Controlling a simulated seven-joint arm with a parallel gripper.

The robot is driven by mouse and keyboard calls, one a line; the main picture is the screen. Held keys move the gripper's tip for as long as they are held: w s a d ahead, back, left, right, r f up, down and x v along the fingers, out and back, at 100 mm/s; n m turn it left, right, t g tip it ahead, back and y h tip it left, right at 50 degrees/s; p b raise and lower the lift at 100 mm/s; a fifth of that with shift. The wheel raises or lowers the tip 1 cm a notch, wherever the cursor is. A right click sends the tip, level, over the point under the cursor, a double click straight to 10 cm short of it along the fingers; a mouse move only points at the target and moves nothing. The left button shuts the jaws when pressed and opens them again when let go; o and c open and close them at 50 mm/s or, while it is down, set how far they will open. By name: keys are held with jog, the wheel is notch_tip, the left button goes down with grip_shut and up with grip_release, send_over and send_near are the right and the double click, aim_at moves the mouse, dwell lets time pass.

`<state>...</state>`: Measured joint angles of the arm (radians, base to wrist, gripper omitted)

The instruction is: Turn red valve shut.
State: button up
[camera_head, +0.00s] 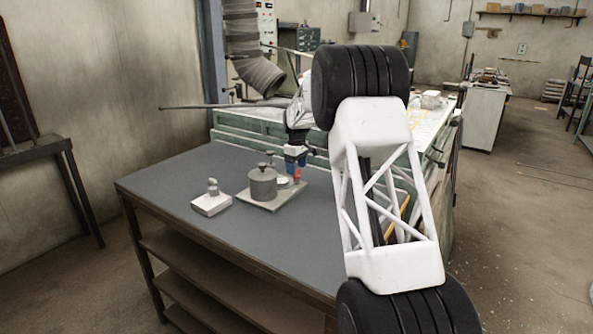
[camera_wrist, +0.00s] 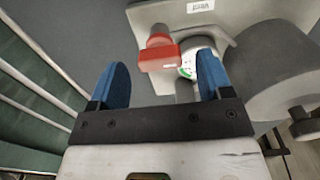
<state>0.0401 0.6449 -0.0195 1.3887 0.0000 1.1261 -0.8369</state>
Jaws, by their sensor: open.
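In the head view only a little red (camera_head: 297,172) shows below my gripper (camera_head: 295,158). My gripper (camera_wrist: 164,66) is open, its two blue fingers apart on either side of the red handle as seen in the wrist view. I cannot tell whether either finger touches it. The handle's lower side and depth are unclear.
A grey pot (camera_head: 263,184) stands on a light base plate (camera_head: 258,204), right beside the valve. A "Vent" label (camera_wrist: 200,6) is on the plate. A small block with a knob (camera_head: 211,204) sits to the left. The dark table (camera_head: 165,190) is otherwise clear.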

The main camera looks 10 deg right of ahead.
jog(key=shift+f, duration=0.8)
jog(key=c, duration=0.9)
